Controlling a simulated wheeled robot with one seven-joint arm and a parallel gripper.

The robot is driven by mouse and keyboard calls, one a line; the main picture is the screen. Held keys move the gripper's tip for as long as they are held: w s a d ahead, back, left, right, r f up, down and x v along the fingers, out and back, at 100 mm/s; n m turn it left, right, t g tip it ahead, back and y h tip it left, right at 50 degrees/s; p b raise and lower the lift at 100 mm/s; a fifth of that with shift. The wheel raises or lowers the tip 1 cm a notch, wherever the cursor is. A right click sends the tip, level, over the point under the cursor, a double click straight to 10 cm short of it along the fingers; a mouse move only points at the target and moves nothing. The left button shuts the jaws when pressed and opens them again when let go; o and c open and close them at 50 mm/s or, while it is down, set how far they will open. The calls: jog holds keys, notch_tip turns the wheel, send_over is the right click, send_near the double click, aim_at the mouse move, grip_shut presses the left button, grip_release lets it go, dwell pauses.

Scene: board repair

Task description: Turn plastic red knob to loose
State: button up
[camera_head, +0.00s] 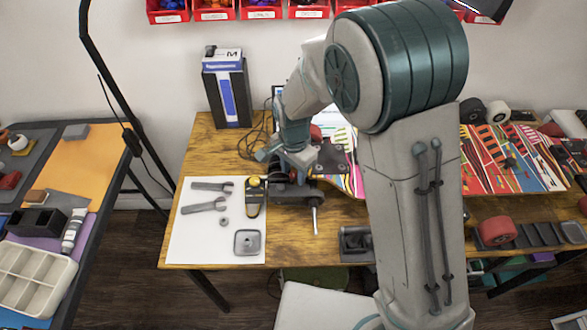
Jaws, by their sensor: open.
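My arm comes down over the wooden table (285,245), and my gripper (288,166) is low over a dark vise-like device (290,192) near the table's middle. The gripper is open; its fingertips are small and partly lost against the device. I cannot pick out a red knob for sure. A small red round part (315,132) shows just behind my wrist, but I cannot tell whether it is a knob or a wheel. My arm hides part of the table and of the patterned board behind it.
A white mat (190,238) at left holds wrenches (205,206), a yellow-and-black tool (254,197) and a square metal part (247,242). A light handle (315,216) sticks out in front of the device. A dark box (228,95) stands behind. Colourful boards (505,160) lie at right.

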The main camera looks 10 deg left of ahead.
grip_shut()
jog(key=shift+n, duration=0.3)
jog(key=n+b, duration=0.1)
jog(key=n, duration=0.2)
jog(key=shift+w+n+b, duration=0.1)
jog(key=shift+n+b, duration=0.2)
jog(key=shift+b, duration=0.1)
jog(key=n+b, duration=0.1)
jog(key=n, duration=0.3)
jog(key=shift+n, duration=0.3)
jog(key=n+b, duration=0.1)
jog(key=n, duration=0.3)
jog(key=shift+n, duration=0.3)
jog(key=n, duration=0.4)
jog(key=shift+a+r+n, duration=0.1)
jog(key=shift+n, duration=0.2)
